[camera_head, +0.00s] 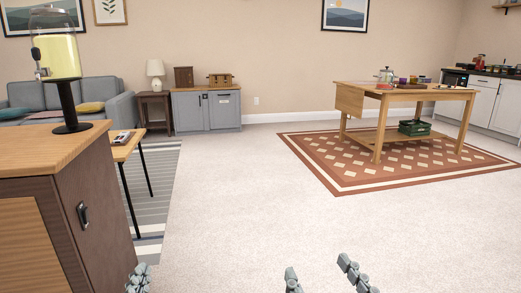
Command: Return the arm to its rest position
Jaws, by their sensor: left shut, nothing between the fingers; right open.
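My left gripper (138,278) shows at the bottom edge, left of centre, close to the front of the brown cabinet. Its grey fingers are together with nothing between them. My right gripper (323,281) shows at the bottom edge, right of centre. Its fingers are spread apart and nothing is between them. Only the fingertips of both grippers are in view; the arms are hidden below the picture.
A brown cabinet (95,198) with a wooden top stands close on the left, bearing a glass drink dispenser (58,55). A small table (125,149) stands behind it. A wooden table (375,88) stands on a red rug (340,180) at right. The middle floor is clear.

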